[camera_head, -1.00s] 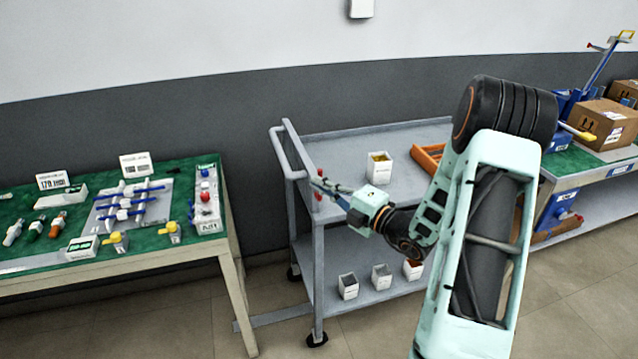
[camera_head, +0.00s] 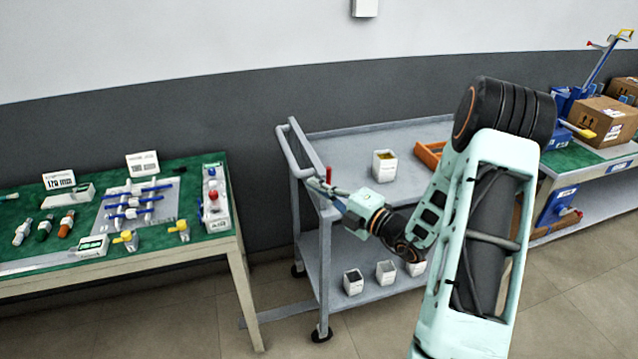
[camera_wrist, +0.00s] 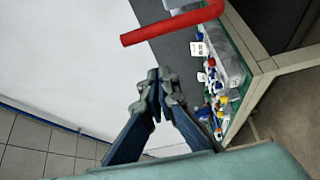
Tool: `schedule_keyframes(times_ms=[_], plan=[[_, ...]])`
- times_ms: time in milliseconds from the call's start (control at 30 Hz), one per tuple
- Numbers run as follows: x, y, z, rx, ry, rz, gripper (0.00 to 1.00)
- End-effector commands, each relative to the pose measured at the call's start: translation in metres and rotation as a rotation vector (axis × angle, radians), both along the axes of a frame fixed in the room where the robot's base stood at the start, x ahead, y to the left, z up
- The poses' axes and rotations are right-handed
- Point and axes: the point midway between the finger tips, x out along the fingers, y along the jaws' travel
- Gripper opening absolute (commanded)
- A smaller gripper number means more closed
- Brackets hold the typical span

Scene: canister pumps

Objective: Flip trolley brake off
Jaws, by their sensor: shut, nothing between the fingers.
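The grey trolley (camera_head: 400,133) stands in the middle of the head view, with its push handle (camera_head: 285,150) at its left end. A red lever (camera_head: 329,174), which looks like the brake, stands up near the handle end. In the wrist view the red lever (camera_wrist: 172,25) is a bent red bar beyond my fingertips, apart from them. My gripper (camera_head: 313,183) is at the trolley's handle end, close to the lever. In the wrist view my gripper (camera_wrist: 159,76) is shut with nothing between the fingers. The lever's lower end is hidden in the head view.
A white bin (camera_head: 384,168) and an orange tray (camera_head: 430,153) sit on the trolley's top shelf; several small bins are below. A green-topped table (camera_head: 75,215) with pump parts stands left. A bench with cardboard boxes (camera_head: 597,118) stands right. A floor gap separates table and trolley.

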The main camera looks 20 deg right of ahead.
Motion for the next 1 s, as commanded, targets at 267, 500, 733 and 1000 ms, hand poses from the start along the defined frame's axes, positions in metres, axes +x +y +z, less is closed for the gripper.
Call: schedule_keyframes(times_ms=[267, 500, 733, 1000], plan=[[-0.049, -0.030, -0.001, 0.000, 0.002, -0.005, 0.00], [-0.080, -0.046, 0.000, 0.000, 0.000, 0.000, 0.00], [-0.087, -0.050, 0.000, 0.000, 0.000, 0.002, 0.00], [-0.087, -0.050, 0.000, 0.000, 0.000, 0.002, 0.00]])
